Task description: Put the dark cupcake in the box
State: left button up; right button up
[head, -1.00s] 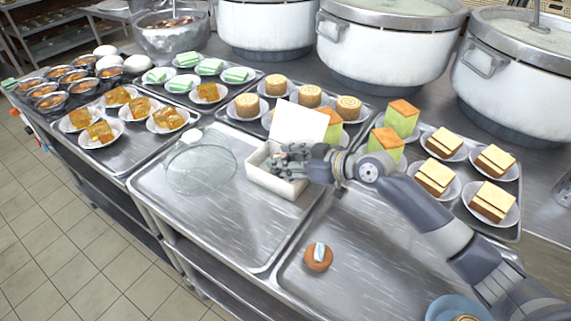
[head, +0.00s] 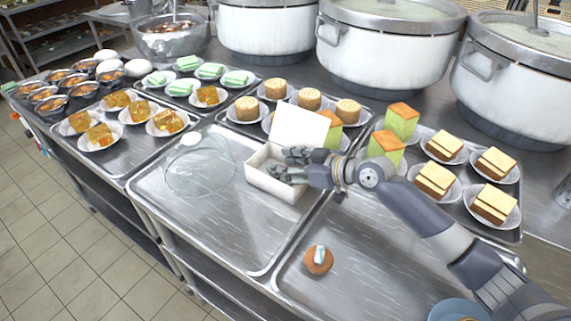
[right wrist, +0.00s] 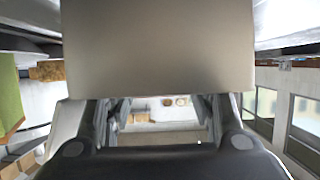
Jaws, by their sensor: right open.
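The white box (head: 279,190) stands with its lid (head: 300,125) raised, at the back right of the front left tray. My right gripper (head: 282,163) is at the box's opening, its fingers spread apart. The gripper hides much of the box's inside, and no cupcake shows between its fingers. A brown cupcake with a pale strip on top (head: 318,261) sits alone on the front right tray. I cannot tell whether another, darker one lies in the box. In the right wrist view the fingers (right wrist: 160,115) stand apart below a large plain panel. My left gripper is not in view.
A clear glass dome (head: 200,168) stands left of the box on the front left tray (head: 215,225). Plated cakes and sandwiches (head: 436,180) fill the trays behind. Large white stockpots (head: 385,50) line the back. A blue plate (head: 455,310) is at the bottom right edge.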

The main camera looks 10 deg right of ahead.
jog(key=shift+s+f, duration=0.2)
jog(key=shift+f, duration=0.15)
jog(key=shift+r+p, duration=0.25)
jog(key=shift+p, duration=0.1)
jog(key=shift+r+p, duration=0.45)
jog(key=shift+r, duration=0.05)
jog(key=v, duration=1)
jog(key=shift+s+d, duration=0.1)
jog(key=shift+d, duration=0.2)
jog(key=shift+s+d+r, duration=0.3)
jog(key=shift+r, duration=0.1)
